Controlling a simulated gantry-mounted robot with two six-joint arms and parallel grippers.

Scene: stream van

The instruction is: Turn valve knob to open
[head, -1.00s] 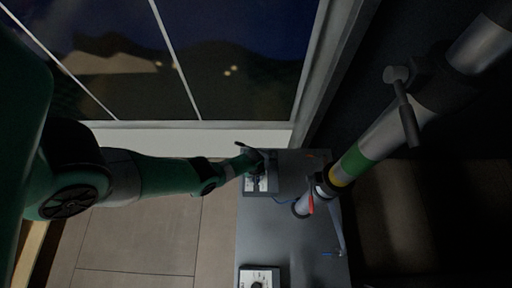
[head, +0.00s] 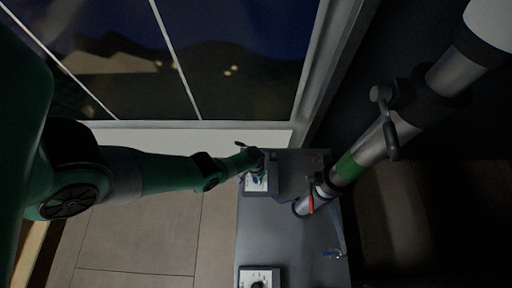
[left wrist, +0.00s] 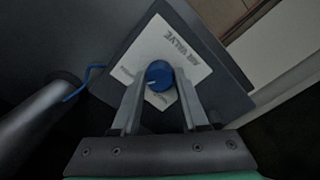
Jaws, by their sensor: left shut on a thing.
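The valve knob (left wrist: 158,76) is a round blue knob with a light pointer mark, on a white plate lettered "AIR VALVE" (left wrist: 178,48) on a dark box. In the head view this valve box (head: 262,185) sits at the far end of the grey bench. My left gripper (left wrist: 160,84) is shut on the knob, with one finger on each side of it. In the head view my left gripper (head: 256,168) hides part of the box.
The grey bench (head: 290,240) runs toward the near edge. A second box with a dark knob (head: 260,278) sits at its near end. A blue cable (left wrist: 84,84) runs from the valve box. A window (head: 230,60) and white sill are behind, with tiled floor left.

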